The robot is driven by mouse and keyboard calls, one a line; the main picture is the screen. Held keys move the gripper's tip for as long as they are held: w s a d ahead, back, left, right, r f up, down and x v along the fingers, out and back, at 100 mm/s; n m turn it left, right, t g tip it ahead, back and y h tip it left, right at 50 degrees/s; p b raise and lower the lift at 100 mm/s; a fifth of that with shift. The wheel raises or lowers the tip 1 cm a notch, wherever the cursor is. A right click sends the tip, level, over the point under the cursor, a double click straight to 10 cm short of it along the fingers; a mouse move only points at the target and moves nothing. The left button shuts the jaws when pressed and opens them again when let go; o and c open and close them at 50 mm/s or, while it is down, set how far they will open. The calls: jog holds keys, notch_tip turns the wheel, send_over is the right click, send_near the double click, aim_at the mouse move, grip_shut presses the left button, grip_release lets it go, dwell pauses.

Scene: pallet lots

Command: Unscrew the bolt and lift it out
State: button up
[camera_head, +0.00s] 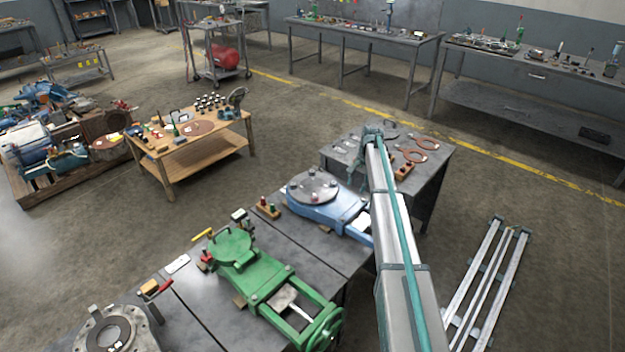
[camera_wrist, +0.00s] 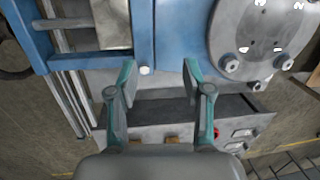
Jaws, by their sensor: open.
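A blue gate valve (camera_head: 325,197) lies on the dark table, with a round grey flange disc (camera_head: 313,186) at its left end. In the wrist view the blue body (camera_wrist: 172,35) and the grey flange (camera_wrist: 262,35) are close. A small pale bolt head (camera_wrist: 145,70) sits on the lower edge of the blue body, between my fingertips in the picture and nearer the left one. Several bolts also show around the flange rim; I cannot tell which bolt is meant. My gripper (camera_wrist: 159,74) is open and empty, with no visible contact.
A green valve (camera_head: 262,280) and a grey flanged part (camera_head: 115,330) share the table (camera_head: 200,305). A side table (camera_head: 440,160) with red rings stands beyond. A wooden workbench (camera_head: 180,160) is at left. Metal rails (camera_head: 478,290) lie on the floor at right.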

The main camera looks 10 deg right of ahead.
aim_at(315, 196)
jog(key=w+a+n, duration=0.1)
jog(key=a, duration=0.4)
jog(key=w+a+n+h, duration=0.1)
jog(key=w+a, duration=0.1)
jog(key=a, duration=0.4)
jog(key=w+a+n, duration=0.1)
jog(key=a, duration=0.4)
jog(key=shift+w+a+r+h, duration=0.1)
jog(key=shift+w+a+h, duration=0.05)
jog(key=shift+w+h, duration=0.25)
jog(key=shift+f+b, duration=1.35)
jog(key=shift+f, duration=2.55)
jog(key=shift+c, duration=0.3)
grip_shut()
jog(key=shift+n, duration=0.4)
